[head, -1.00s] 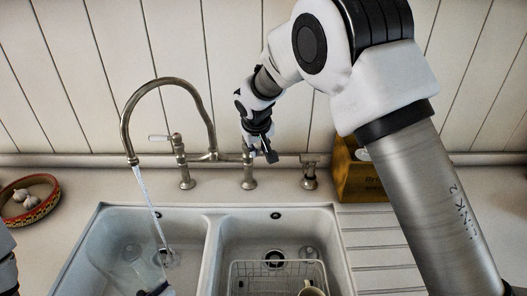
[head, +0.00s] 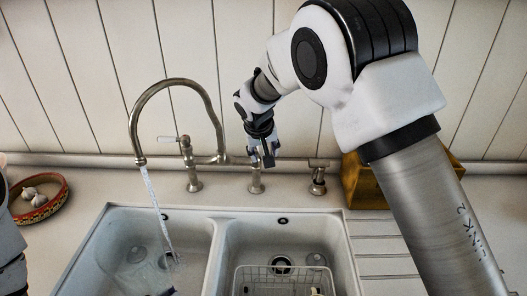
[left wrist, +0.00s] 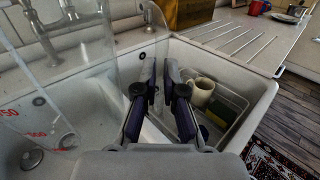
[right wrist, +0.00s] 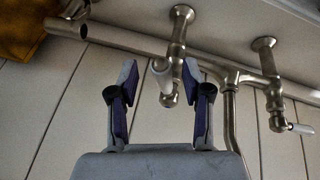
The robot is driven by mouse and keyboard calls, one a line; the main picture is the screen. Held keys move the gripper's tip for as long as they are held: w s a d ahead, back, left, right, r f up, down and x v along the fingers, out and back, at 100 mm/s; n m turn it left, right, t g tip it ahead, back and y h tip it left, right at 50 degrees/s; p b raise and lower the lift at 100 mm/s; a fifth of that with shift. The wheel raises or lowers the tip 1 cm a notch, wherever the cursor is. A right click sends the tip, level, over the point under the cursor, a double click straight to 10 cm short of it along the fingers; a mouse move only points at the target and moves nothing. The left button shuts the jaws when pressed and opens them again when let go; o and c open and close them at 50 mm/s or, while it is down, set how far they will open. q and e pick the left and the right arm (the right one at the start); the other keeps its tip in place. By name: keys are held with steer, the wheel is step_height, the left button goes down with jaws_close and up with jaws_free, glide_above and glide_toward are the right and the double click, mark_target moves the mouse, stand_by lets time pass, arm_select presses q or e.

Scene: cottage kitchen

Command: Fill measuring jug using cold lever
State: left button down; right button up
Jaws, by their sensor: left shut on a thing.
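The clear measuring jug with red marks (left wrist: 62,135) is low over the left basin at the left of the left wrist view. It is hard to make out in the head view. My left gripper (left wrist: 160,72) is shut on it, seemingly at the handle; the grip itself is partly hidden. Water (head: 154,205) runs from the tap's spout (head: 140,161) into the left basin; whether it enters the jug is unclear. My right gripper (right wrist: 158,75) is open, its fingers either side of the right-hand tap lever's white tip (right wrist: 162,70). The other lever (right wrist: 300,129) stands clear.
The right basin holds a wire rack (head: 285,276) with a cream mug (left wrist: 202,91). The divider (head: 219,255) separates the basins. A bowl of garlic (head: 38,196) is at the left and a wooden box (head: 362,185) behind the drainer.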

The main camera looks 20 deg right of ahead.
steer(key=v, duration=1.2)
steer(key=shift+w, duration=0.1)
